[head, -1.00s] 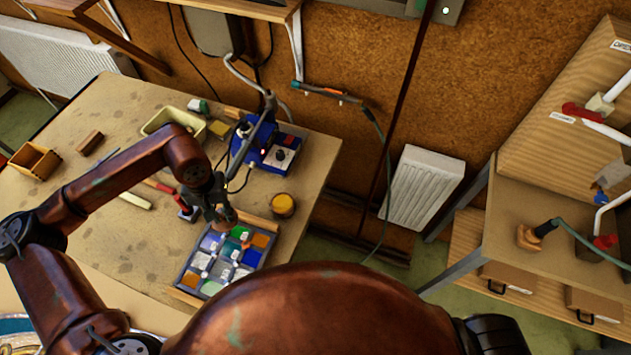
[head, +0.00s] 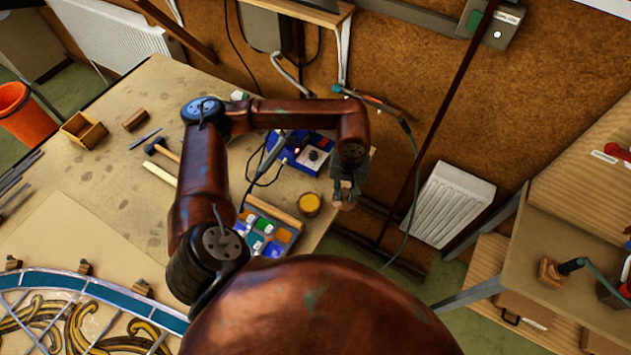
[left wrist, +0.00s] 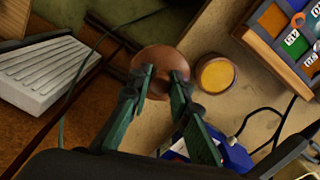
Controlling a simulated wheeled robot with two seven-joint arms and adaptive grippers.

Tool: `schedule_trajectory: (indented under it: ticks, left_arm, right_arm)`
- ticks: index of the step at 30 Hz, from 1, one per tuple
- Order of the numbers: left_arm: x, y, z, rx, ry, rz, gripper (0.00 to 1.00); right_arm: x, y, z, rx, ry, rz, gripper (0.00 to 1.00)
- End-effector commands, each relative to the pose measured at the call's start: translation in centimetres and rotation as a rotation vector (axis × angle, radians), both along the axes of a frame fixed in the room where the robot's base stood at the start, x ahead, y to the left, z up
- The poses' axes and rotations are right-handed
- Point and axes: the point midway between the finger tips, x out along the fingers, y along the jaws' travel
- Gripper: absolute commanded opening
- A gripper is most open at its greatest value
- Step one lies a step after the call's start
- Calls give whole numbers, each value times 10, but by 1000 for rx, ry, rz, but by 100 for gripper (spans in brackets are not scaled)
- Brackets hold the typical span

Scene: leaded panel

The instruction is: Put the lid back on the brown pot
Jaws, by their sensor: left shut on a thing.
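The brown pot (head: 309,204) stands uncovered near the right edge of the table, with yellow-orange contents showing. It also shows in the left wrist view (left wrist: 215,75), right of my gripper. My left gripper (head: 346,192) is up and to the right of the pot in the head view. In the left wrist view its fingers (left wrist: 164,84) are shut on the round brown lid (left wrist: 155,56). The lid is held in the air, apart from the pot; the fingers hide part of it. My right gripper is not in view.
A tray of coloured glass pieces (left wrist: 266,48) stands close beside the pot. A blue soldering station (head: 312,154) with cables is behind it. A white radiator (head: 450,205) is beyond the table edge. A leaded panel (head: 90,318) lies at the lower left.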

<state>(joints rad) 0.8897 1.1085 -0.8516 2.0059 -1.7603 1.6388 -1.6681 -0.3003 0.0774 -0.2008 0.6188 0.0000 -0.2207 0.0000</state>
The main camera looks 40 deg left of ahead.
Motion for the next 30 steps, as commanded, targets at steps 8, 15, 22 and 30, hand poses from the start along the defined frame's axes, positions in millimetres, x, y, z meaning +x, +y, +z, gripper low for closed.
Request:
schedule_trajectory:
  ticks: [8, 15, 22, 30]
  left_arm:
    - [-6, 21, 9, -19, 16, 749, 0]
    - [-15, 44, 9, -23, 33, 1403, 0]
    - [-28, 70, 9, -12, 39, 2022, 0]
    - [-41, 93, 7, -1, 26, 2522, 0]
  right_arm:
    - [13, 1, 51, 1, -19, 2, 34]
    - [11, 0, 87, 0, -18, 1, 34]
    - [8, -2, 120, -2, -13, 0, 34]
    - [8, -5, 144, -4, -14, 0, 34]
